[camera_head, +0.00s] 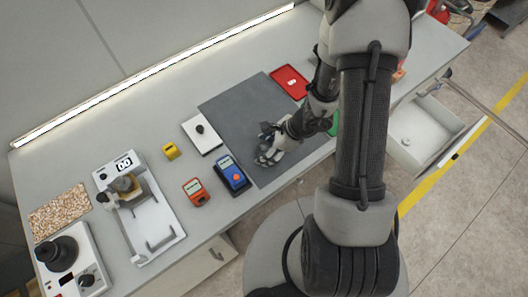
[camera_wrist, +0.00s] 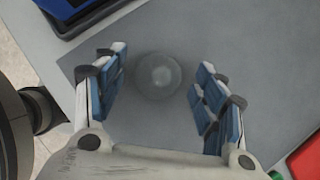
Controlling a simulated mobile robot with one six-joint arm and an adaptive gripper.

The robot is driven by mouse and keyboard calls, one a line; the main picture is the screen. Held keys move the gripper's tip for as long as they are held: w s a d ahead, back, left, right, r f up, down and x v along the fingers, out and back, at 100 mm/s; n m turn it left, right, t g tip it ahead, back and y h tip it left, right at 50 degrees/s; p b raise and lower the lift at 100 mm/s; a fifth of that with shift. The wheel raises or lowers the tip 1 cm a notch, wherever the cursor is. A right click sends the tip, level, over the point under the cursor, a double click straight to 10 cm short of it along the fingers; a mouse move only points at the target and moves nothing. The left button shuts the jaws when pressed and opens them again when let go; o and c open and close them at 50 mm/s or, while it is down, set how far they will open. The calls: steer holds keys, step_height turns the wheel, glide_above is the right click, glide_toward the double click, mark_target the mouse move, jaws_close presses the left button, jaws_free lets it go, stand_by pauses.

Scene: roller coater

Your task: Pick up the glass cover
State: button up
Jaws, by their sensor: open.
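The glass cover (camera_wrist: 157,77) is a clear, round, faint shape on the dark grey mat (camera_wrist: 150,125) in the wrist view. My gripper (camera_wrist: 161,62) is open, with its blue-padded fingers to the left and right of the cover in that view. A gap shows between the cover and each finger. How far the fingertips are above the mat is hard to tell. In the head view my gripper (camera_head: 268,152) is low over the front part of the mat (camera_head: 235,108). I cannot make out the cover clearly there, as the gripper and arm crowd that spot.
A blue device (camera_head: 232,175) stands at the mat's left edge, with an orange device (camera_head: 195,192) beside it. A white plate with a black knob (camera_head: 202,135) lies left of the mat. A red tray (camera_head: 290,82) is at its back right. An open drawer (camera_head: 425,133) juts out at right.

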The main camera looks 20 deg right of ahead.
steer(key=shift+c, duration=0.5)
steer(key=c, duration=1)
steer(key=shift+r, duration=0.15)
